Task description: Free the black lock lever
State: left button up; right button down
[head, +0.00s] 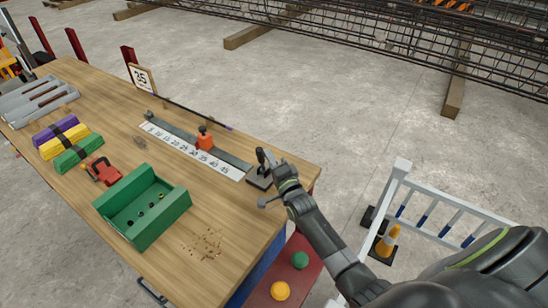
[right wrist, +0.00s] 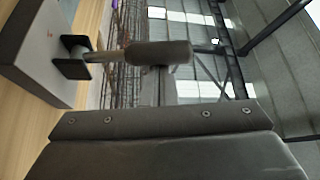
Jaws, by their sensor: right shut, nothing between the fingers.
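The black lock lever (head: 260,157) stands up from a dark base (head: 258,179) at the right end of the numbered bench strip. My left gripper is not in view.
An orange stop (head: 204,136) sits on the numbered strip (head: 190,150); a "35" sign (head: 142,78) stands behind. A green box (head: 145,208) and colored bundles (head: 61,139) are on the wooden bench (head: 100,100). A white railing (head: 450,205) stands right of the bench.

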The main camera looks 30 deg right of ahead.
jog(key=shift+s+a+f+n+t+b, duration=0.25)
jog(key=shift+a+f+n+t+b, duration=0.2)
jog(key=shift+n+b, duration=0.4)
jog(key=shift+a+r, duration=0.1)
jog(key=shift+a, duration=0.1)
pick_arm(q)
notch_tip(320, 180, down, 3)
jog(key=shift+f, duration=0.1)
pick_arm(e)
jog(key=shift+s+a+n, duration=0.25)
jog(key=shift+a, duration=0.05)
